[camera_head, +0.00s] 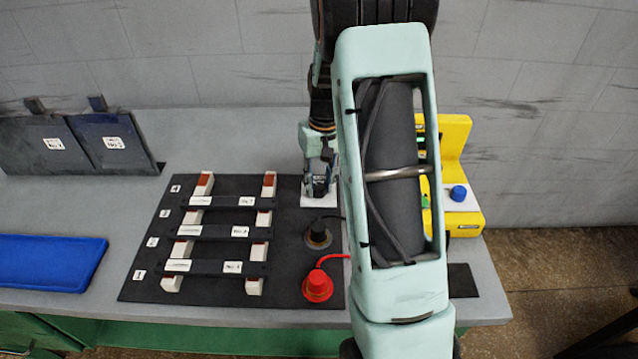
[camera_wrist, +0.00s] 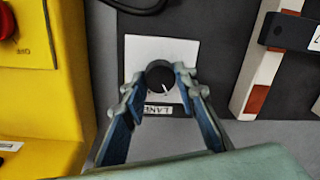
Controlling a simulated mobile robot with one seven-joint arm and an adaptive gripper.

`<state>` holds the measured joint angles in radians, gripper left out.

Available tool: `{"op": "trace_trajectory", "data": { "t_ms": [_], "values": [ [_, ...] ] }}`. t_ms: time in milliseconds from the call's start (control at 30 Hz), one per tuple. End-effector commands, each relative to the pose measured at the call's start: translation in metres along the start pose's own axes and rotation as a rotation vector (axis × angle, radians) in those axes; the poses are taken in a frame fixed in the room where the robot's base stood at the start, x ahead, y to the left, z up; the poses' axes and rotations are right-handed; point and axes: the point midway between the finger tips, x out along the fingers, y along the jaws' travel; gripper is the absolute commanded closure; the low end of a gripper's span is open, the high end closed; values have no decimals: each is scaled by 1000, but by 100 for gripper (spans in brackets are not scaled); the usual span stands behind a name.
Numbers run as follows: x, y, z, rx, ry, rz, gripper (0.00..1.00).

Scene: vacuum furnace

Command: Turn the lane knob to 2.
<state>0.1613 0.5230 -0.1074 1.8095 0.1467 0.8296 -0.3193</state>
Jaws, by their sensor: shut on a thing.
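The lane knob (camera_wrist: 159,72) is a round black knob with a short white mark pointing to the lower right in the wrist view. It sits on a white plate (camera_wrist: 136,50) with a label reading LANE (camera_wrist: 158,110). My gripper (camera_wrist: 160,79) is closed around the knob, one blue-grey finger on each side. In the head view my gripper (camera_head: 319,184) is down at the white plate (camera_head: 318,201) on the black mat, and it hides the knob there. No numbers around the knob are readable.
Left of my gripper, several dark bars lie across white rails (camera_head: 268,185) on the black mat. A yellow housing (camera_head: 455,140) with a blue button (camera_head: 459,193) is at right.

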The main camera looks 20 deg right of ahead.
Motion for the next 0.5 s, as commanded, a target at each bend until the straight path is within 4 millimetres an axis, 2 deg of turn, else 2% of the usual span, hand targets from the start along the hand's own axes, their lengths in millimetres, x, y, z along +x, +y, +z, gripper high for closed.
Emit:
{"op": "trace_trajectory", "data": {
  "t_ms": [200, 500],
  "values": [
    [-1, 0, 0, 122, 8, 1, 98],
    [-1, 0, -1, 201, 14, 0, 98]
  ]
}}
